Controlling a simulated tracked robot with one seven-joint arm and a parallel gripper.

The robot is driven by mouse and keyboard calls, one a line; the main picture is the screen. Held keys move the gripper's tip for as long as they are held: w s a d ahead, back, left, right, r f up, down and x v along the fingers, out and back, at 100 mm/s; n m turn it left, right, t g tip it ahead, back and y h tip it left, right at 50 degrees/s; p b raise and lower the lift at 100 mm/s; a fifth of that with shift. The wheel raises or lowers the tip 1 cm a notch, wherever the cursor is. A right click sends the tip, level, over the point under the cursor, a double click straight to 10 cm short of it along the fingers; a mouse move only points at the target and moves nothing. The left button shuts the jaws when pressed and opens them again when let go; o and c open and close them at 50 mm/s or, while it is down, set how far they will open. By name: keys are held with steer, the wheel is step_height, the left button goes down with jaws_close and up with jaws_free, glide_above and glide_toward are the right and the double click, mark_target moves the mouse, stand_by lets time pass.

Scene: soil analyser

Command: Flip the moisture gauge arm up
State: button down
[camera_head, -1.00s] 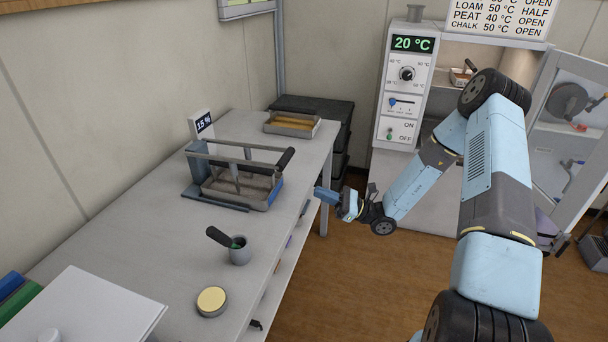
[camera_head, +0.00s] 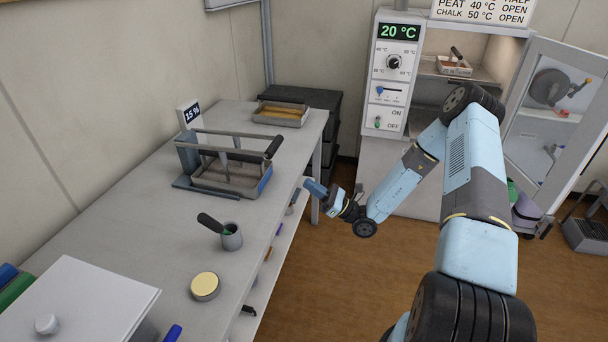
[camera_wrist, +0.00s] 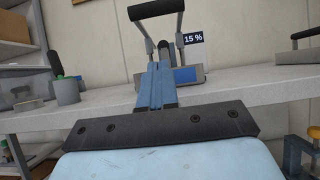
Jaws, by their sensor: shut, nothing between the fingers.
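The moisture gauge (camera_head: 190,158) stands on the table, with a sign reading 15 % behind it. Its arm is a grey frame (camera_head: 222,135) with a black grip (camera_head: 273,146) at its right end. The arm lies lowered, roughly level, over a soil tray (camera_head: 225,180), with prongs pointing down into the tray. In the wrist view the black grip (camera_wrist: 156,9) shows at the top, beyond my fingers. My gripper (camera_head: 312,187) is shut and empty, just off the table's right edge, apart from the gauge. It also shows in the wrist view (camera_wrist: 156,75).
A grey cup (camera_head: 231,238) with a dark-handled tool and a round yellow-topped tin (camera_head: 205,286) stand on the near table. A tray of brown material (camera_head: 281,113) sits at the far end. A white lidded box (camera_head: 80,300) is front left. An oven (camera_head: 393,80) reads 20 °C.

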steer(key=x, duration=0.8)
steer(key=shift+a+r, duration=0.15)
steer(key=shift+a, duration=0.25)
steer(key=shift+w+a+r, duration=0.1)
steer(key=shift+a+r, duration=0.1)
steer(key=shift+r, duration=0.5)
steer(key=shift+w+a+r, duration=0.1)
steer(key=shift+a+r, duration=0.05)
steer(key=shift+r, duration=0.5)
steer(key=shift+w+a+r, duration=0.1)
steer(key=shift+a+r, duration=0.1)
steer(key=shift+r, duration=0.5)
